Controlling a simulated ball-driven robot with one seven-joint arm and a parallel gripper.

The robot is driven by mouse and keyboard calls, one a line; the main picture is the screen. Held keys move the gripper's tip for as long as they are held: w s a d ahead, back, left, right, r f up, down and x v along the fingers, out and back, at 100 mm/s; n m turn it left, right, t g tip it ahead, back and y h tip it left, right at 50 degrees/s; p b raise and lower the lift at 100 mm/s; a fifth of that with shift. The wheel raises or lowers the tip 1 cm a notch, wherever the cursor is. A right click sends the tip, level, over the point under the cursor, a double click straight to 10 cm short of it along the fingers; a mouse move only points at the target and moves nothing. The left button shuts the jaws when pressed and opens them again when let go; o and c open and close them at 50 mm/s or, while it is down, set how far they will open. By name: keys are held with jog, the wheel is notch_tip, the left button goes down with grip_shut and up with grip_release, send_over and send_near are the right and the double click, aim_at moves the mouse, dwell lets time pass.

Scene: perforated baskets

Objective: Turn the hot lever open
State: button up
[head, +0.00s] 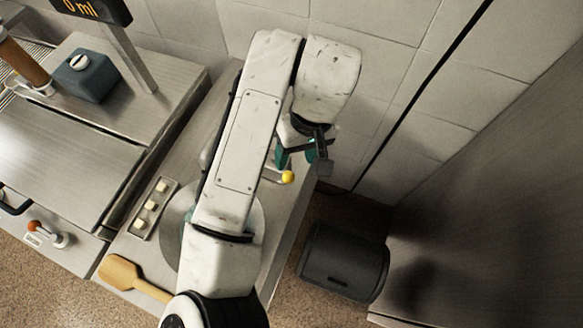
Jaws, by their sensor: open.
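A lever with a yellow ball knob (287,177) sticks out from behind my arm, over the right part of the counter. The knob is just below my gripper (306,152) in the picture. I cannot tell whether they touch, and the lever's base is hidden. My gripper is open, with dark and teal parts showing, and nothing is seen between its fingers. Another lever with an orange knob (35,226) sits on the front of the left unit, beside a small label. I cannot read which lever is the hot one.
A wooden paddle (122,272) and a tray of small pale blocks (154,208) lie on the counter, left of my arm. A dark bin (344,262) stands below right. A dark grey box (85,75) is at upper left. A tiled wall (400,60) closes the back.

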aim_at(289, 173)
jog(key=f, duration=0.2)
jog(key=a+f, duration=0.1)
jog(key=f, duration=0.1)
jog(key=f+p, duration=0.1)
jog(key=f, duration=0.2)
jog(key=shift+s+a+f, duration=0.1)
jog(key=shift+s+a, duration=0.1)
jog(key=shift+s, duration=0.05)
jog(key=c, duration=1)
